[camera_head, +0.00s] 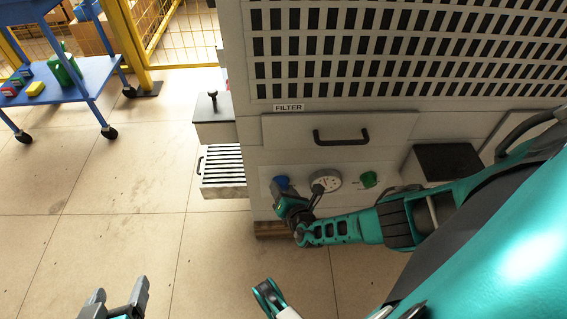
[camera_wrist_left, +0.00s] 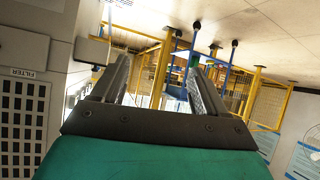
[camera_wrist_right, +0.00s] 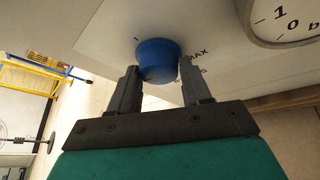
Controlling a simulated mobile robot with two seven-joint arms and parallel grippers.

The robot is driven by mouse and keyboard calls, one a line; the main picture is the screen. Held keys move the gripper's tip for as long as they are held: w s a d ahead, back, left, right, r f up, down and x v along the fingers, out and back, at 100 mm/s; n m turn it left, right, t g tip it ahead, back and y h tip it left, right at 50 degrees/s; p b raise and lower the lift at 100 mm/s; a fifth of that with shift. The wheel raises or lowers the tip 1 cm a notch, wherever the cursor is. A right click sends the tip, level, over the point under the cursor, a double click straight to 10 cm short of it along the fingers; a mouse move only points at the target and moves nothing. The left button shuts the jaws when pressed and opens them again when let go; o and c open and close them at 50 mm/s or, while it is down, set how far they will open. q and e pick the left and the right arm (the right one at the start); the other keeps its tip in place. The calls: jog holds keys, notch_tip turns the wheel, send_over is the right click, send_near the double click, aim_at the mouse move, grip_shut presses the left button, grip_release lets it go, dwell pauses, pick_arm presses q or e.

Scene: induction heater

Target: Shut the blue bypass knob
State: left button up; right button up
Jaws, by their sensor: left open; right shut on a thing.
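The blue bypass knob (camera_head: 281,182) is at the left end of the low panel on the machine's front. In the right wrist view the knob (camera_wrist_right: 157,58) sits between my right gripper's fingers, near a printed "MAX" mark. My right gripper (camera_wrist_right: 158,72) is shut on the knob, with one finger on each side. In the head view the right gripper (camera_head: 284,194) partly covers it. My left gripper (camera_head: 119,290) is open and empty over the floor at the lower left. In the left wrist view its fingers (camera_wrist_left: 158,68) are spread with nothing held between them.
A round gauge (camera_head: 326,181) and a green knob (camera_head: 369,179) are right of the blue knob. The filter drawer (camera_head: 390,130) with a black handle is above. A blue cart (camera_head: 65,94) stands at the upper left. The floor (camera_head: 90,220) at left is clear.

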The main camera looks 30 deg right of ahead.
jog(key=shift+w+r+n+g+h+p, duration=0.2)
jog(key=shift+n+g+h+p, duration=0.3)
jog(key=shift+n, duration=0.4)
jog(key=shift+n+g+h+p, duration=0.3)
jog(key=shift+n, duration=0.2)
jog(key=shift+a+n+h, duration=0.1)
jog(key=shift+n+h, duration=0.3)
jog(key=shift+n, duration=0.2)
jog(key=shift+n+g+h, duration=0.3)
jog(key=shift+n+g, duration=0.2)
jog(key=shift+w+a+n+g+h, duration=0.15)
jog(key=shift+n+g+h, duration=0.25)
jog(key=shift+n+h, duration=0.45)
pick_arm(q)
jog(key=shift+s+a+b, duration=0.2)
jog(key=shift+s+b, duration=0.05)
jog(key=shift+b, duration=0.05)
pick_arm(e)
jog(key=shift+n+h, duration=0.25)
jog(key=shift+n, duration=0.1)
jog(key=shift+r, duration=0.1)
pick_arm(q)
jog(key=shift+w, duration=0.1)
